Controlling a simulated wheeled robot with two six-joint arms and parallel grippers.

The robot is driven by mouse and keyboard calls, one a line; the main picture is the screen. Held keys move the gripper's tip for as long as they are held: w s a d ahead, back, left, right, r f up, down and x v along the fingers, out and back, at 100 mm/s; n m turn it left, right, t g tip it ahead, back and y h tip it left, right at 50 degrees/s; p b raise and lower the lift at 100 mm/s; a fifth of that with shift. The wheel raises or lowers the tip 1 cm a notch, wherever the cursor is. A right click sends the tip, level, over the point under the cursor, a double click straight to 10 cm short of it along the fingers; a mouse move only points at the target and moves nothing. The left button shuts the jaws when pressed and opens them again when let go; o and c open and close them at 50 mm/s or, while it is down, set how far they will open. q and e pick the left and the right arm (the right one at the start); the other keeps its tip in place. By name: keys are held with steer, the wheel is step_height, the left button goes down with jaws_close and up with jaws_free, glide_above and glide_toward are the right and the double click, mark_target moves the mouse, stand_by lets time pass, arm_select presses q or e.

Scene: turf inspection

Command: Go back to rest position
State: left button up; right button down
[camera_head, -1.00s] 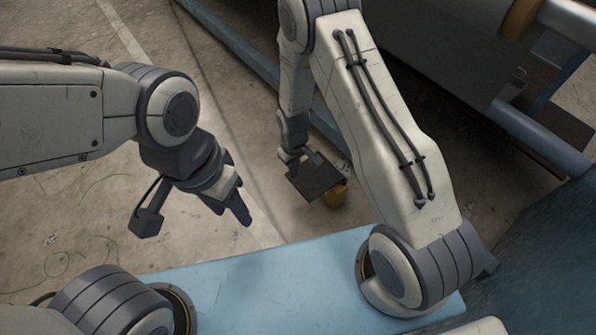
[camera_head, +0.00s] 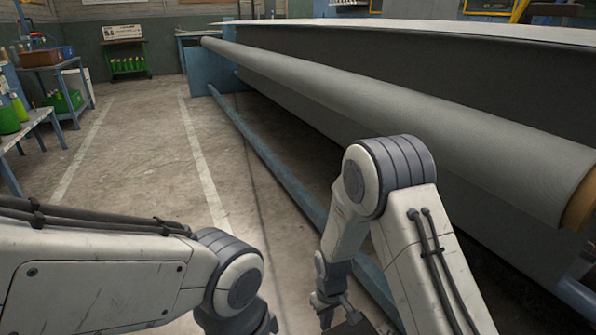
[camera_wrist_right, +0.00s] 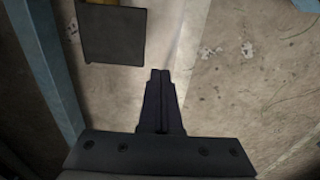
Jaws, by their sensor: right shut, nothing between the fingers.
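My right arm comes down from the lower right in the head view, and its hand reaches the bottom edge, partly cut off. My right gripper (camera_wrist_right: 160,75) shows clearly in the right wrist view. Its two dark fingers are together with nothing between them, above the concrete floor. My left arm comes in from the left, low in the head view. Its hand is below the picture edge, so my left gripper is hidden.
A long grey roll (camera_head: 400,110) lies along the right. A blue rail (camera_head: 268,160) runs along the floor below it. Bare floor (camera_head: 145,150) is clear at left centre. A bench with green bottles (camera_head: 10,115) stands at far left.

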steer(key=s+a+r+n+p, duration=0.1)
steer(key=s+a+r, duration=0.1)
steer(key=s+r, duration=0.5)
steer(key=s+a+r+p, duration=0.1)
steer(key=s+a+r, duration=0.15)
steer(key=r, duration=0.85)
steer(key=s+d+r+n+y+p, duration=0.1)
steer(key=s+r, duration=0.9)
steer(key=s, duration=0.3)
step_height(320, 180, up, 37)
steer(key=p, duration=3.8)
steer(key=shift+d+r, duration=0.15)
steer(key=shift+d, duration=0.05)
